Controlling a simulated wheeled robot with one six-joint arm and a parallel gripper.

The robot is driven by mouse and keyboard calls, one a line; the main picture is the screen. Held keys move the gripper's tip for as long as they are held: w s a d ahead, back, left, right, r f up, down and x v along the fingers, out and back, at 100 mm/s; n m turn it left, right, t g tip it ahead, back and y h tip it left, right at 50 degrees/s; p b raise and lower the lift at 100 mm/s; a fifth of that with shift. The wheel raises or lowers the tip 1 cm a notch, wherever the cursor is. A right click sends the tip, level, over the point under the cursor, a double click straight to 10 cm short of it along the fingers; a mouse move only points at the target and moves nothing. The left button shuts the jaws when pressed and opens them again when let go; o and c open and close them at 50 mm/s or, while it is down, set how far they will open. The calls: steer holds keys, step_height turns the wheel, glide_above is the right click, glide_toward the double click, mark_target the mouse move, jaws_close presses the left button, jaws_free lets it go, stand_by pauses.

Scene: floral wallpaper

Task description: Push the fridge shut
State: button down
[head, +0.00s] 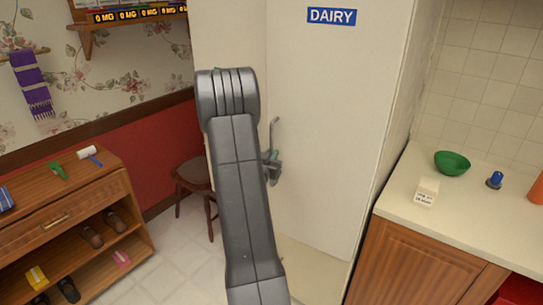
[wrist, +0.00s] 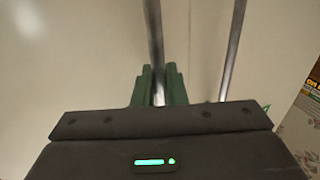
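The fridge (head: 330,130) is a tall cream cabinet with a blue DAIRY sign (head: 332,15), in the middle of the head view. Another cream panel (head: 228,35) stands to its left, partly behind my arm; I cannot tell how far the door stands open. A thin grey handle (head: 274,128) rises from my gripper (head: 272,168), which is partly hidden by my arm. In the wrist view, the green fingers of my gripper (wrist: 159,88) are close together, with the metal handle bar (wrist: 154,35) between them. A second bar (wrist: 233,45) shows to the right.
A counter (head: 400,195) with a green bowl (head: 452,163) stands close to the right of the fridge. A brown chair (head: 190,175) is at the left, behind my arm. A wooden shoe cabinet (head: 95,185) stands at the far left. Tiled floor (head: 180,255) is clear between.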

steer(key=shift+w, duration=0.1)
steer(key=b+x, duration=0.1)
steer(key=x, duration=0.2)
steer(key=shift+w+d+r, duration=0.15)
steer(key=c, duration=1.6)
jaws_free()
steer(key=shift+w, duration=0.1)
